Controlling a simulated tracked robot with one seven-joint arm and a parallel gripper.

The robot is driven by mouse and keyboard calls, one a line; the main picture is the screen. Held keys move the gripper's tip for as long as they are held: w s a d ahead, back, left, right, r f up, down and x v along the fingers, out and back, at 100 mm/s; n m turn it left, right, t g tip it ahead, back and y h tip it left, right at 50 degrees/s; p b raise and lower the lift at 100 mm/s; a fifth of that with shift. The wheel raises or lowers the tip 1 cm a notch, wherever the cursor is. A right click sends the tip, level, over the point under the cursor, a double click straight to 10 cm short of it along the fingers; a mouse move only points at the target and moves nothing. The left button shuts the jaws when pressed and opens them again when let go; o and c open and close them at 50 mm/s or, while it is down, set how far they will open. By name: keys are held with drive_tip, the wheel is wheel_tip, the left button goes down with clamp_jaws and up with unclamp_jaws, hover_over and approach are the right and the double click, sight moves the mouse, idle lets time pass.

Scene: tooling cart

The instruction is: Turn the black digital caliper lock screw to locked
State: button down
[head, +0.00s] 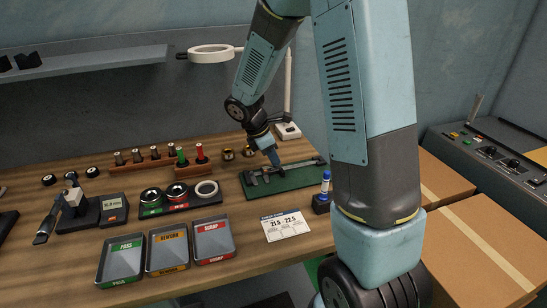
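The black digital caliper (303,165) lies on a green mat (292,182) at the back right of the wooden bench, its jaws toward the left. My gripper (274,163) points down at the caliper's middle, at or just above its slider. Whether it touches the caliper cannot be told. The fingers are too small to show whether they are open or shut. The lock screw cannot be made out; my gripper covers that area.
A blue-capped bottle (325,185) in a black holder stands right of the mat. A ring-lamp magnifier (210,54) stands behind. A white card (285,225), PASS (121,258), REWORK (167,249) and SCRAP (213,240) trays lie in front. Cardboard boxes (470,240) stand at right.

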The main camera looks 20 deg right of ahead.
drive_tip(key=shift+d, duration=0.4)
drive_tip(key=m, duration=0.1)
drive_tip(key=m+g, duration=0.1)
drive_tip(key=m, duration=0.2)
drive_tip(key=shift+w+m+g, duration=0.25)
drive_tip(key=shift+m+g, duration=0.15)
drive_tip(key=m, duration=0.1)
drive_tip(key=m+g+y, duration=0.1)
drive_tip(key=m, duration=0.3)
drive_tip(key=shift+w+d+g+y, duration=0.15)
drive_tip(key=shift+d+g+y, duration=0.15)
drive_tip(key=shift+g, duration=0.1)
drive_tip(key=m+y, duration=0.1)
drive_tip(key=m, duration=0.3)
drive_tip(key=shift+w+d+g, duration=0.1)
drive_tip(key=shift+g, duration=0.2)
drive_tip(key=shift+d+m+y, duration=0.15)
drive_tip(key=shift+m+y, duration=0.65)
drive_tip(key=shift+m, duration=1)
drive_tip(key=c, duration=1.3)
unclamp_jaws()
drive_tip(key=shift+c, duration=0.2)
